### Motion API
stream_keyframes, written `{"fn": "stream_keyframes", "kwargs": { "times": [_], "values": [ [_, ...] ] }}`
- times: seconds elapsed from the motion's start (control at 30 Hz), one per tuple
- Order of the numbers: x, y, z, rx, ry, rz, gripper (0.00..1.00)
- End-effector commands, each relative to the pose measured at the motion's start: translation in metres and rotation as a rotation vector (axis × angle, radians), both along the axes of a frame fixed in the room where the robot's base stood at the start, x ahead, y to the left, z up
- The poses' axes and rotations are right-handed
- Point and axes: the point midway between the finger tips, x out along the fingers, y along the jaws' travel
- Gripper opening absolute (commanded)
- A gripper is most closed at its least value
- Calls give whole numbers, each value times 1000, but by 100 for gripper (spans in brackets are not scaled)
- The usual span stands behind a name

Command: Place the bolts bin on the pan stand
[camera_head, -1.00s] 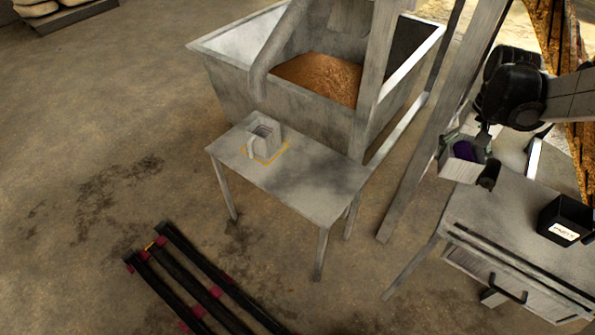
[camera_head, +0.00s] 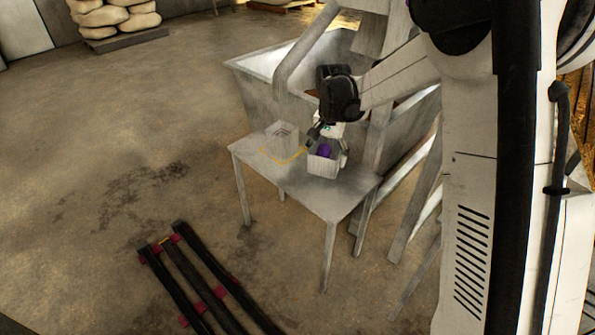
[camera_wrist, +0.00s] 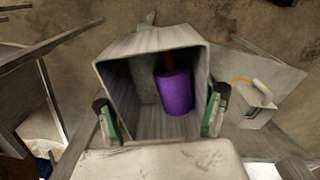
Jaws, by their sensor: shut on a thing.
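A grey open-topped bin (camera_head: 322,166), taken as the bolts bin, is held by my gripper (camera_head: 329,139) over the right part of a small grey table. In the wrist view the bin (camera_wrist: 150,43) is tilted towards the camera, with a purple cylinder (camera_wrist: 174,92) inside. My gripper's fingers (camera_wrist: 160,115) are shut on its opposite walls. The small grey table (camera_head: 340,203), taken as the pan stand, has thin legs. I cannot tell whether the bin touches its top. No bolts can be made out.
A grey square container (camera_head: 283,137) stands on the table's left part, by a yellow marked outline (camera_head: 290,160), close to the held bin. A large grey trough (camera_head: 262,88) stands behind. Dark rails (camera_head: 190,275) lie on the floor in front. The table's front right top is clear.

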Motion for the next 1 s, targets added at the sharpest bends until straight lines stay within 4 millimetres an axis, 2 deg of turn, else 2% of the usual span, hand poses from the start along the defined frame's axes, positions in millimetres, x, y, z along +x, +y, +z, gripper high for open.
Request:
{"fn": "stream_keyframes", "kwargs": {
  "times": [0.03,0.3,0.4,0.57,0.73,1.0],
  "values": [
    [10,7,-22,0,0,-43,33],
    [47,41,-82,0,0,-283,33],
    [55,50,-95,0,0,-342,33],
    [62,55,-106,0,0,-393,33],
    [70,39,-119,0,0,-405,33],
    [90,-10,-151,0,0,-405,33]
  ]
}}
